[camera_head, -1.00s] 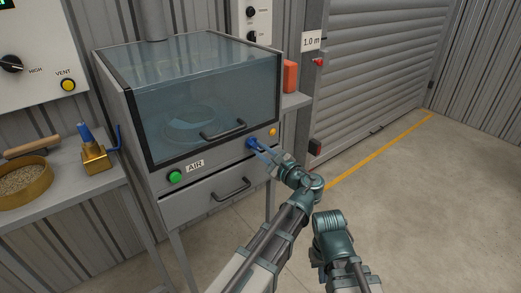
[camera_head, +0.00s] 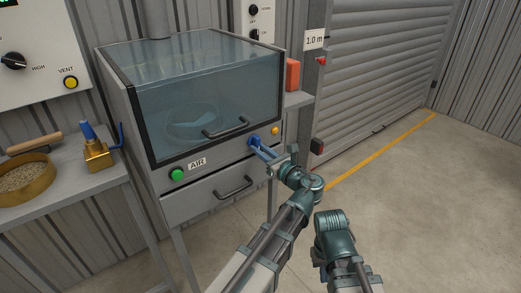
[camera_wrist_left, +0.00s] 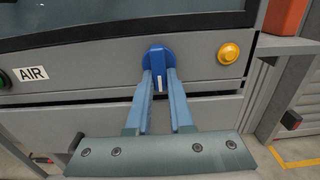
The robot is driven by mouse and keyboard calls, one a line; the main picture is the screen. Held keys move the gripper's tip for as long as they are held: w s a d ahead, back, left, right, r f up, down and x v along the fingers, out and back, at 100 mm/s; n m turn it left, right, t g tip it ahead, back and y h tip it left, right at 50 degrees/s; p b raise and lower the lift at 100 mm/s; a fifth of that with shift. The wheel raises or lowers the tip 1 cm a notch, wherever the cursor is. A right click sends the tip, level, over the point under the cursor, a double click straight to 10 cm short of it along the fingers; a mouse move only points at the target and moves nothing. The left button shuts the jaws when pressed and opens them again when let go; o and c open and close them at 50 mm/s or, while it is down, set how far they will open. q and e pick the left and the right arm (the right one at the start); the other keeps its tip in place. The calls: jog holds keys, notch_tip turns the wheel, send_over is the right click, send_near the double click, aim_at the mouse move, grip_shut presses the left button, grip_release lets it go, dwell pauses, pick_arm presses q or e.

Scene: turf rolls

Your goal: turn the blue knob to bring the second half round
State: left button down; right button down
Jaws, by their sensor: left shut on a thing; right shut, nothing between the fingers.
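The blue knob (camera_head: 255,141) sits on the front of a grey cabinet (camera_head: 225,160), below its tinted window. In the left wrist view the knob (camera_wrist_left: 158,60) has an upright grip with a white mark. My left gripper (camera_head: 263,149) is shut on that grip; its two blue fingers (camera_wrist_left: 160,88) lie on either side. Behind the window a round plate (camera_head: 190,128) shows dimly, with a paler wedge-like shape (camera_head: 202,117) on it. Part of my right arm shows at the lower right of the head view; its fingers are not visible.
A green AIR button (camera_head: 177,175) and a yellow button (camera_head: 275,130) flank the knob. Handles stand out on the window (camera_head: 226,127) and drawer (camera_head: 234,187). The floor at right is clear.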

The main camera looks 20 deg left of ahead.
pick_arm(q)
jog(key=shift+s, duration=0.1)
dwell(0.4)
jog(key=c, duration=0.8)
grip_release()
pick_arm(e)
jog(key=shift+d, duration=0.1)
